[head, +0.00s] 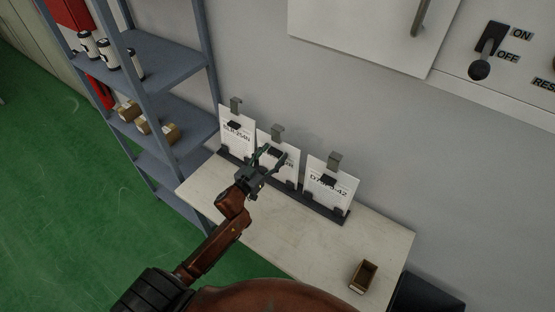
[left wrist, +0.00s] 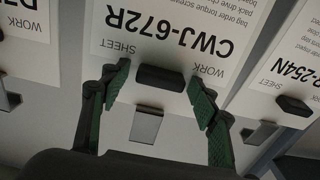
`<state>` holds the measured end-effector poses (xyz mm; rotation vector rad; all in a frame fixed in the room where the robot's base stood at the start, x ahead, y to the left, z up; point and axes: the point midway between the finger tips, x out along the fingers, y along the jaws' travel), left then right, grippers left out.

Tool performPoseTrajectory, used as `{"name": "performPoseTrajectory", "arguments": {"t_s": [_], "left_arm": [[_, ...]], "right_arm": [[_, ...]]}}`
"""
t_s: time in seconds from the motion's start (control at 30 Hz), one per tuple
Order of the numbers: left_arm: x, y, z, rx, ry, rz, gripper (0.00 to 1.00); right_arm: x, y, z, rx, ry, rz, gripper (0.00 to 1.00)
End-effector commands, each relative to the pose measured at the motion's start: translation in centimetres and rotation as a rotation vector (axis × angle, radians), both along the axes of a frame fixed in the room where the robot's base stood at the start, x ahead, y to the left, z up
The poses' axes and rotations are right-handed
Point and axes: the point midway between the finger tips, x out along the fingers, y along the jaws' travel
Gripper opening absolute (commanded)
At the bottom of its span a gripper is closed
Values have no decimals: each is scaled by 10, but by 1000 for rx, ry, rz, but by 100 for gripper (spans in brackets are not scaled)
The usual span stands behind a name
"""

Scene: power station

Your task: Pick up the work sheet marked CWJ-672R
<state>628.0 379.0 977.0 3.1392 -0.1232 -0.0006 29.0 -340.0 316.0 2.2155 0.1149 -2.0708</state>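The work sheet marked CWJ-672R (head: 291,170) is the middle one of three white sheets standing upright in a dark rack (head: 325,212) on a pale table. In the left wrist view the sheet (left wrist: 165,42) shows upside down, with its marking readable and a black grip block (left wrist: 161,77) on it. My left gripper (head: 272,154) is in front of this sheet and partly covers it in the head view. In the left wrist view its two green fingers (left wrist: 160,92) are apart, one on each side of the black block, with a visible gap to it. My right gripper is not in view.
A sheet ending in 254N (head: 237,137) stands to the left and one ending in 42 (head: 328,187) to the right, both close by. Grey clips (head: 277,134) rise behind the sheets. A small brown box (head: 363,277) is on the table (head: 290,245). Shelving (head: 165,62) stands left.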

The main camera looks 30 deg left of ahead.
Motion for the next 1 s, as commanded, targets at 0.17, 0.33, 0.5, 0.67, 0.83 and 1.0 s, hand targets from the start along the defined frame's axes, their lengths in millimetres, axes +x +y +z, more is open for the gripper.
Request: {"name": "performPoseTrajectory", "arguments": {"t_s": [0.17,0.33,0.5,0.67,0.83,1.0], "left_arm": [[0,0,0,0,0,0,42],[0,0,0,0,0,0,30],[0,0,0,0,0,0,18],[0,0,0,0,0,0,7],[0,0,0,0,0,0,0],[0,0,1,0,-2,-1,0]], "right_arm": [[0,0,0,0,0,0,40],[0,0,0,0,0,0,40],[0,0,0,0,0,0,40],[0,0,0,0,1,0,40],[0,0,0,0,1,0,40],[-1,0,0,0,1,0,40]]}}
